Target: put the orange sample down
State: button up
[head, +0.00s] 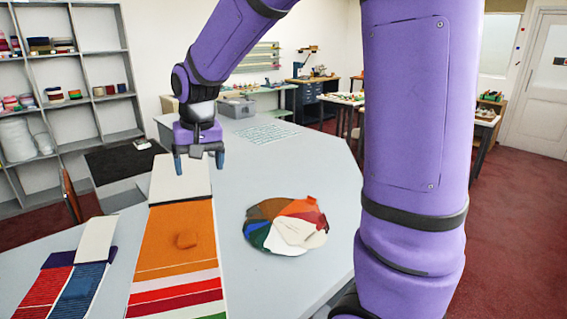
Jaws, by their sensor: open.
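The orange sample (187,240) is a small orange piece. It lies on the wide orange field of a long striped swatch strip (165,262) on the counter. Its colour nearly matches that field, so its outline is faint. My gripper (199,162) points down with its blue-tipped fingers apart and nothing visible between them. It is beyond the sample, over or near the white far end of the strip, apart from the sample. I cannot tell its exact height.
A round fan of coloured swatches (288,225) lies to the right. A red and blue swatch set (68,285) lies at left. A grey box (237,107) and a pale patterned sheet (266,133) are farther back. Grey counter (300,160) lies bare between them.

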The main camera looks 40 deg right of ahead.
jog(key=s+d+r+n+t, duration=0.1)
jog(key=s+r, duration=0.2)
jog(key=s, duration=0.9)
jog(key=s+d+r+n+t, duration=0.2)
jog(key=s+r, duration=0.2)
jog(key=s, duration=0.8)
jog(key=shift+s+d, duration=0.15)
jog(key=shift+s, duration=0.1)
jog(key=shift+r, duration=0.1)
